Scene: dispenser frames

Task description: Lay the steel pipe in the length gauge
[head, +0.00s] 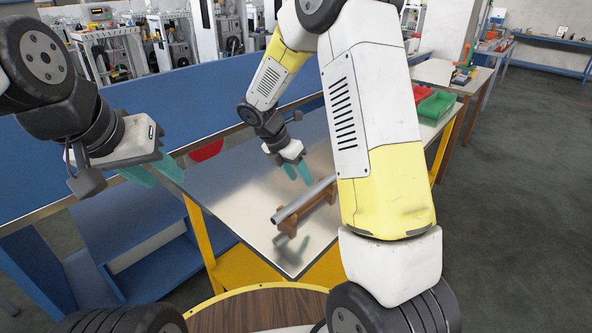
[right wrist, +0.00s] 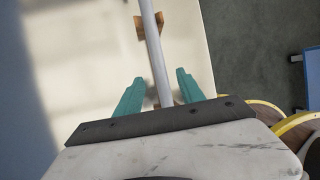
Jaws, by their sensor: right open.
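A grey steel pipe (head: 303,200) lies along a brown stand with upright end supports (head: 287,222) on the shiny table. I cannot tell whether this stand is the length gauge. My right gripper (head: 297,173) is open just above the pipe, fingers pointing down. In the right wrist view the pipe (right wrist: 155,50) runs between the two teal fingertips (right wrist: 160,82), with clear gaps on both sides. One brown support (right wrist: 149,25) shows beneath it. My left gripper (head: 151,174) is open and empty, away to the left, beyond the table's edge.
The metal-topped table (head: 235,200) has bare surface left of the stand. A red object (head: 206,151) sits at its back left edge. Red and green bins (head: 436,105) stand at the far right. A blue panel (head: 190,100) runs behind. My right arm hides part of the table.

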